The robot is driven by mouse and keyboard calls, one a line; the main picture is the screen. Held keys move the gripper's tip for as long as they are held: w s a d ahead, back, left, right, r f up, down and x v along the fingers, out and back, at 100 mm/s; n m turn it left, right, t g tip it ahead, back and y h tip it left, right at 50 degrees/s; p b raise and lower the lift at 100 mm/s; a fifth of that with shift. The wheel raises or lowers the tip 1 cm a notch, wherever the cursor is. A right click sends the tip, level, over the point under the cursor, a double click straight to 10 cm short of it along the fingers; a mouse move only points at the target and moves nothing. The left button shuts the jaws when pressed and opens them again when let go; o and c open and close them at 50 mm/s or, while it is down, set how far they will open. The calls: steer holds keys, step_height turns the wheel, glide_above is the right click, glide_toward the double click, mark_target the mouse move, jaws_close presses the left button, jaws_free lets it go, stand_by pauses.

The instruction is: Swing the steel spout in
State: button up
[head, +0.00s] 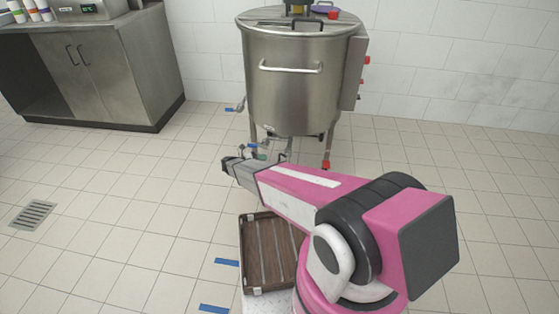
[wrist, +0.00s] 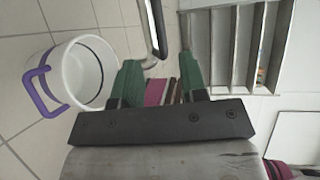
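In the wrist view a shiny curved steel tube, which looks like the spout (wrist: 154,25), comes down from the top edge. Its lower end is just beyond and between my fingertips; I cannot tell whether it touches either finger. My gripper (wrist: 158,58) has two green fingers spread well apart, holding nothing. In the head view my gripper (head: 227,165) is low in front of the steel tank (head: 300,95), near its legs and valves. The spout cannot be made out clearly there.
A white bucket with a purple handle (wrist: 75,80) is left of my fingers in the wrist view. A brown slatted crate (head: 268,255) is beside my arm. A steel cabinet (head: 95,65) stands back left. The tiled floor at left is open, with a drain grate (head: 33,215).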

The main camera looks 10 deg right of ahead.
steer(key=x, duration=0.9)
steer(key=shift+w+d+f, duration=0.15)
steer(key=shift+d, duration=0.15)
jaws_close()
